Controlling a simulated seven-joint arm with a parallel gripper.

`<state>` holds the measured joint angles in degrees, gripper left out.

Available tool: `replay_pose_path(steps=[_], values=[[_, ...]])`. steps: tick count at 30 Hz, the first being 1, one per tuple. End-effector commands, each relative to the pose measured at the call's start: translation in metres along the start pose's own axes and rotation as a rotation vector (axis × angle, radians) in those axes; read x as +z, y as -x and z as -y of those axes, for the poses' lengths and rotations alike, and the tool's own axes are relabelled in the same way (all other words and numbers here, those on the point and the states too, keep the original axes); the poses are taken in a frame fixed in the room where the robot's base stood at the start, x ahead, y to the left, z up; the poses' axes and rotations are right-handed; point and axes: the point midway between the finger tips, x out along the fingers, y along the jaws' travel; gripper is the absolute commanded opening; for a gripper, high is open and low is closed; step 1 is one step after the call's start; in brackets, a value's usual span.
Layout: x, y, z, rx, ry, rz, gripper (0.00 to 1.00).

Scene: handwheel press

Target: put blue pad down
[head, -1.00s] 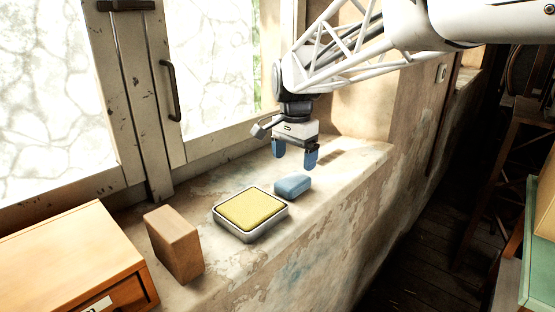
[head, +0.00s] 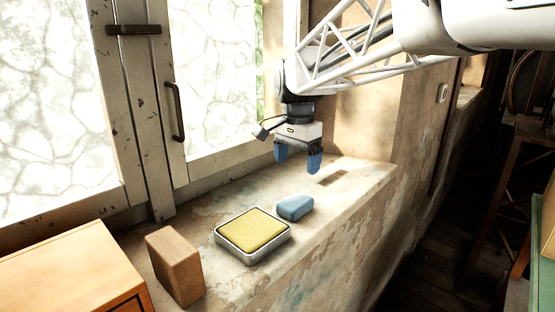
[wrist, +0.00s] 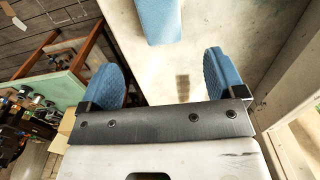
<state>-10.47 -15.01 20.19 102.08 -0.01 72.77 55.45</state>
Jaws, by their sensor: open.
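The blue pad (head: 295,207) lies on the stone window sill, just right of and behind a tray with a yellow pad (head: 252,230). A gap shows between the blue pad and the tray. My gripper (head: 299,167) is open and empty above the sill, above and a little behind the blue pad, not touching it. In the wrist view, the blue pad (wrist: 158,18) shows at the top, beyond and between my two blue fingertips (wrist: 160,80). Its far end is cut off by the frame there.
A brown wooden block (head: 174,265) stands on the sill left of the tray. A wooden cabinet (head: 70,270) is at the lower left. The window with its handle (head: 176,110) is behind. The sill's right end (head: 350,175) is clear.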

Motion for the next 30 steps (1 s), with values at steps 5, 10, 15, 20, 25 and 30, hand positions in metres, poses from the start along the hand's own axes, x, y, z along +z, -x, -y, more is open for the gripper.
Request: replay_pose_path(steps=[5,10,15,20,25,30], values=[[0.001,0.000,-0.004,-0.003,0.008,-0.002,0.89],[0.007,-0.003,-0.026,-0.015,0.057,-0.012,0.89],[0.021,-0.012,-0.072,-0.037,0.161,-0.036,0.89],[0.043,-0.030,-0.128,-0.060,0.297,-0.071,0.89],[0.070,-0.056,-0.187,-0.078,0.450,-0.117,0.89],[0.098,-0.086,-0.239,-0.087,0.596,-0.166,0.89]])
